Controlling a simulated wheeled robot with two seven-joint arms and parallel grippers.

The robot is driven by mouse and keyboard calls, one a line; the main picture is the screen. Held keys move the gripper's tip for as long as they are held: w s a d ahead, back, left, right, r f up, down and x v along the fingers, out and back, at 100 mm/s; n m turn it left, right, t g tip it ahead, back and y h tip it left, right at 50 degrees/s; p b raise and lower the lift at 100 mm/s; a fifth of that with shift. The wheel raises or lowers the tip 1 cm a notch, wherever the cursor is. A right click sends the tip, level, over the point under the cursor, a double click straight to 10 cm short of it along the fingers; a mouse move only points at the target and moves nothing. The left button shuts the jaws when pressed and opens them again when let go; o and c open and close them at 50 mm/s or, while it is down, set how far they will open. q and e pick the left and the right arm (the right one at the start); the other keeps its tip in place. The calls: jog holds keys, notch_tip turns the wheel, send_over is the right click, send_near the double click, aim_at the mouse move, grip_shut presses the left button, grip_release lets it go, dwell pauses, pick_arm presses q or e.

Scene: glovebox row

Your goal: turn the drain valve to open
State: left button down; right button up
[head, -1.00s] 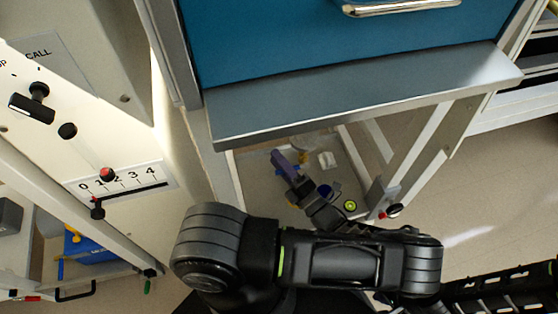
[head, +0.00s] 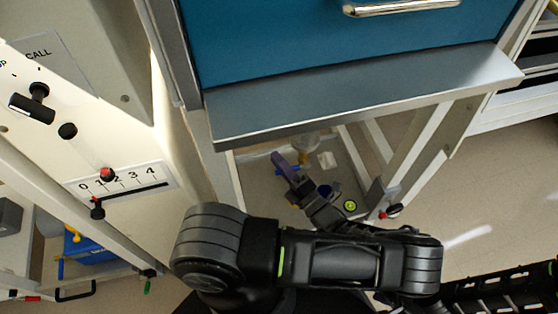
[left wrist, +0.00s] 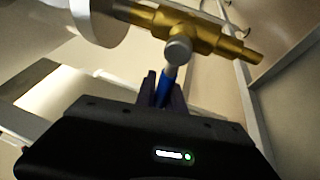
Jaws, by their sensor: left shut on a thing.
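In the left wrist view the drain valve is a brass fitting (left wrist: 215,38) with a round grey cap at its middle. Its blue handle (left wrist: 167,80) comes down from the cap and lies about crosswise to the brass pipe in the picture. My left gripper (left wrist: 162,88) is shut on the blue handle, with a dark finger on each side. In the head view my left gripper (head: 284,166) is below the grey ledge. The valve is hard to make out there, being small and partly covered by the gripper. My right gripper is not in view.
The grey ledge (head: 360,100) under the blue panel (head: 340,40) overhangs the gripper. A pale frame leg (head: 418,145) stands right of it, with a red and black knob (head: 392,211) near its foot. A panel with a 0–4 scale (head: 125,178) is at left.

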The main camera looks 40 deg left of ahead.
pick_arm(q)
jog(key=shift+f, duration=0.15)
dwell(0.8)
jog(key=shift+w+d+f+n+g+h+p, duration=0.1)
jog(key=shift+w+f+n+g+h+p, duration=0.1)
jog(key=shift+f+n+h, duration=0.7)
jog(key=shift+w+d+f+n+g+y+p, duration=0.2)
jog(key=shift+f+n, duration=0.25)
jog(key=shift+n, duration=0.9)
jog(key=shift+w+d+f+n+g+h+p, duration=0.1)
jog(key=shift+f+n+g+h+p, duration=0.15)
jog(key=shift+f+n+h, duration=0.65)
jog(key=shift+r+n+y, duration=0.2)
jog(key=shift+n+y, duration=0.05)
jog(key=shift+y, duration=0.05)
jog(key=c, duration=1.4)
grip_release()
jog(key=shift+c, duration=0.2)
jog(key=shift+s, duration=0.1)
jog(key=s+d, duration=0.1)
jog(key=d, duration=0.6)
jog(key=shift+s+d+r, duration=0.15)
jog(key=shift+d+r, duration=0.15)
